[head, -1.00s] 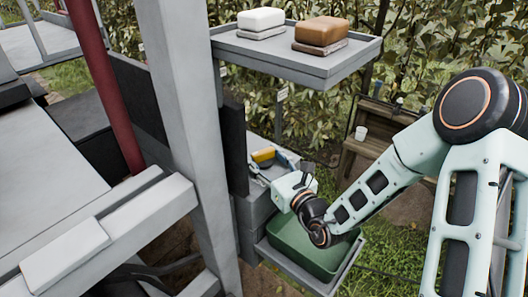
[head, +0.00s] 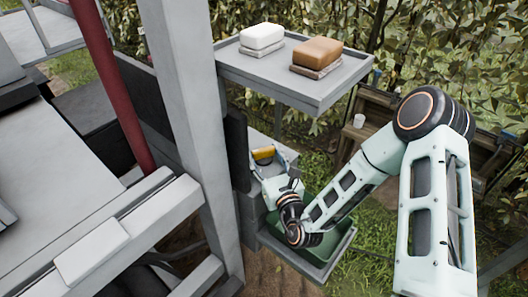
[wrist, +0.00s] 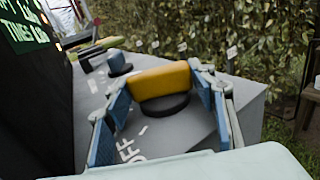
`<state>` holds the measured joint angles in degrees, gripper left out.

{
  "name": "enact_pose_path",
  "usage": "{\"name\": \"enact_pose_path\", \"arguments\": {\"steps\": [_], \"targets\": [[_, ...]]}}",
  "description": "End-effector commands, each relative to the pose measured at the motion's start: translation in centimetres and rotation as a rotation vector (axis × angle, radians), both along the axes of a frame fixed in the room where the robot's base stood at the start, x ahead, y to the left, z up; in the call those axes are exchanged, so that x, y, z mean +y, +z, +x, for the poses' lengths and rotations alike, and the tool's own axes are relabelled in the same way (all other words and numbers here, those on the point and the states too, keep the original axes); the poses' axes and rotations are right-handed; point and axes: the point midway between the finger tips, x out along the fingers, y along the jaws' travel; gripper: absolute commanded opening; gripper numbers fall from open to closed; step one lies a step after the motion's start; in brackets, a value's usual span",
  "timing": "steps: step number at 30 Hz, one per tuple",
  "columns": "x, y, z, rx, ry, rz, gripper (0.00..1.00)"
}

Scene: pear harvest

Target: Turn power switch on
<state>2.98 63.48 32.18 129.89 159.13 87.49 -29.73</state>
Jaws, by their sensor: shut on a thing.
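The power switch is a yellow handle (wrist: 160,82) on a dark round base, set on the grey top of a box (wrist: 190,132). White lettering reading "OFF" is on the box top just in front of it. My gripper (wrist: 164,95) has its two blue-padded fingers on either side of the yellow handle, shut on it. In the head view the yellow handle (head: 263,152) shows just beyond my gripper (head: 265,170), below the upper shelf. The handle lies roughly crosswise in the wrist view, with its right end a little higher.
A shelf (head: 325,95) above holds a white block (head: 262,36) and a brown block (head: 317,53). A green bin (head: 325,240) stands below my wrist. A grey post (head: 190,120) rises on the left. A dark panel with green text (wrist: 25,25) borders the box.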

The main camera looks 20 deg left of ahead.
Motion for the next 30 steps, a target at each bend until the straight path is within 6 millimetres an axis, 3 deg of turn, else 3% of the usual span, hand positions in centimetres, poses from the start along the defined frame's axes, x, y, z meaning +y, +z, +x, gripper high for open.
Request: {"name": "enact_pose_path", "arguments": {"steps": [8, 9, 13, 23, 30], "targets": [[0.0, 0.3, 0.1, -0.006, -0.001, 0.003, 0.27], [0.0, 0.3, 0.1, -0.006, -0.001, 0.003, 0.55], [0.0, 0.2, 0.1, -0.005, 0.000, 0.002, 0.69], [-0.1, 0.1, -0.1, -0.002, 0.000, 0.001, 0.70], [-1.9, 0.0, -2.4, 0.001, -0.001, -0.001, 0.70]]}}
